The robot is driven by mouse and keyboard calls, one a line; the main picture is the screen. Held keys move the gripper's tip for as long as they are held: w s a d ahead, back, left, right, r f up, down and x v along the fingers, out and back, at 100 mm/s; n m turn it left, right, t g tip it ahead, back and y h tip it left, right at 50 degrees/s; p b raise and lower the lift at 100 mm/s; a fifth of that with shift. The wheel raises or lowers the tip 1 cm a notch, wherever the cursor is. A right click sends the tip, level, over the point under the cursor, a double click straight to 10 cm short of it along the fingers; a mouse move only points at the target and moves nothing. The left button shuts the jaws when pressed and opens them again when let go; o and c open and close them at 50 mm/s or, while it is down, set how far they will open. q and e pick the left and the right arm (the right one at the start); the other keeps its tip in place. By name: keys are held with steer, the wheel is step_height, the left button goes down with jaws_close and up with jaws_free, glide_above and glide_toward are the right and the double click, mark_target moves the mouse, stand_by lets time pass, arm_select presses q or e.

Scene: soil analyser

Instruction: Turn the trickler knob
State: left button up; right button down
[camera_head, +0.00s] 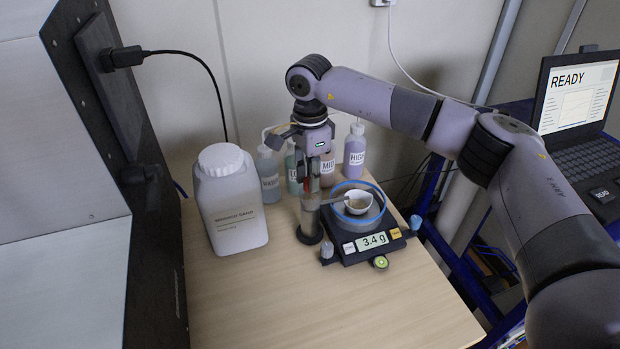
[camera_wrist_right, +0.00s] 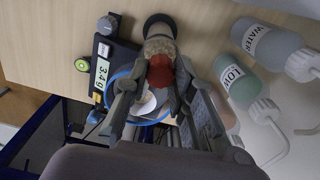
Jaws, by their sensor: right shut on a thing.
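The trickler (camera_head: 310,222) stands upright on the table, just left of the balance, with its spout over the dish. It also shows in the right wrist view (camera_wrist_right: 160,42). Its red knob (camera_wrist_right: 161,73) is at its top, partly hidden by the fingers. My right gripper (camera_head: 312,178) points down from above and is shut on the knob. In the right wrist view its fingers (camera_wrist_right: 158,88) lie on either side of the red part. The balance (camera_head: 362,245) reads 3.4 g and carries a small white dish (camera_head: 358,201) with a little material. My left gripper is not in view.
A large white jar (camera_head: 230,200) stands left of the trickler. A laptop (camera_head: 578,95) reading READY is at the right. The front of the table (camera_head: 300,305) is clear.

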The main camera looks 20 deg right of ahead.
steer(key=shift+r+n, duration=0.1)
steer(key=shift+n, duration=0.6)
steer(key=c, duration=1.4)
jaws_free()
steer(key=shift+o, duration=0.2)
step_height(320, 180, up, 12)
